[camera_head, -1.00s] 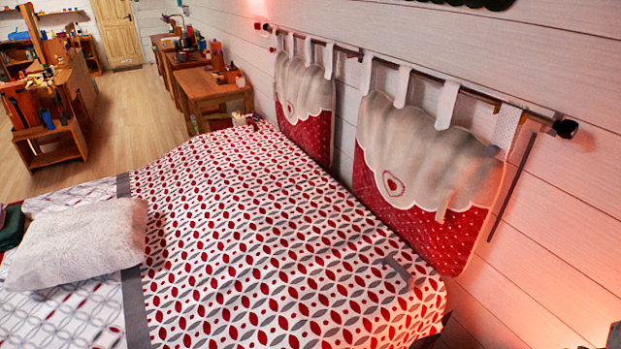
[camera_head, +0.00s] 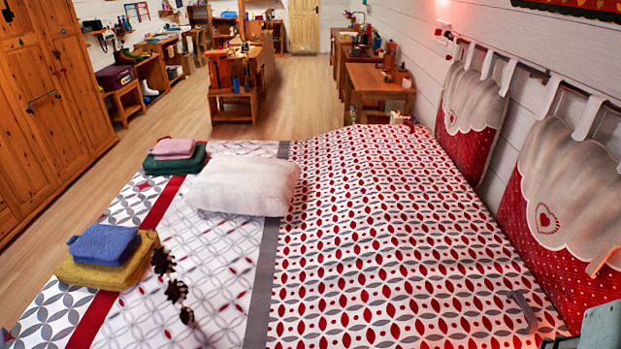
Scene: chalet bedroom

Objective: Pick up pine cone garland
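The pine cone garland (camera_head: 176,291) shows in the head view as a short string of dark brown cones. It lies on the white-and-grey part of the bed at the lower left, just right of a yellow folded towel (camera_head: 95,272). Its upper end is close to the towel's edge; I cannot tell whether they touch. My gripper is not in view.
A blue folded cloth (camera_head: 103,244) lies on the yellow towel. A white pillow (camera_head: 243,185) and a pink-and-green towel stack (camera_head: 175,156) lie farther back. A grey hooked object (camera_head: 522,311) lies at the right. Wooden floor (camera_head: 290,95) is open beyond the bed.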

